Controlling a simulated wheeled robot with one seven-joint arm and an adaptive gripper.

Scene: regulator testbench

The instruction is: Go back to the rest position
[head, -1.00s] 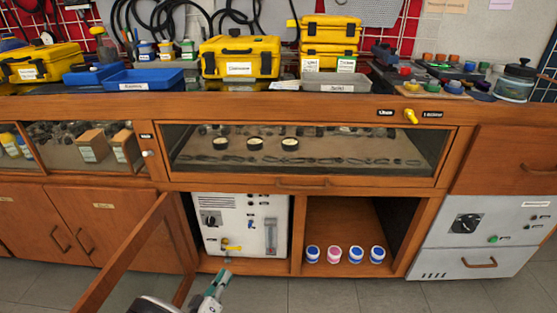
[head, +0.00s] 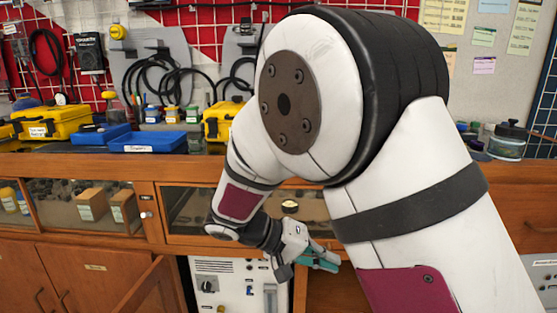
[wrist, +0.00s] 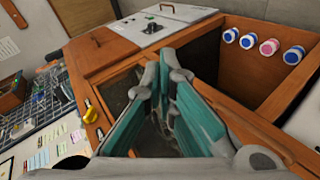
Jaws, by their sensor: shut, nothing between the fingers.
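My gripper (head: 325,262) is shut and empty, with teal finger pads. It is in front of the workbench, just above and left of the open lower cubby (head: 322,291). My large white arm fills the right half of the head view and hides much of the bench. In the wrist view, the fingers of my gripper (wrist: 159,72) meet with nothing held between them.
A white control unit (head: 222,280) stands in the lower cabinet, beside the open wooden door (head: 150,290). The glass-fronted case (head: 185,210) is above. Several lidded jars (wrist: 269,47) stand in the cubby. Yellow cases (head: 52,122) and blue trays (head: 148,142) sit on the bench.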

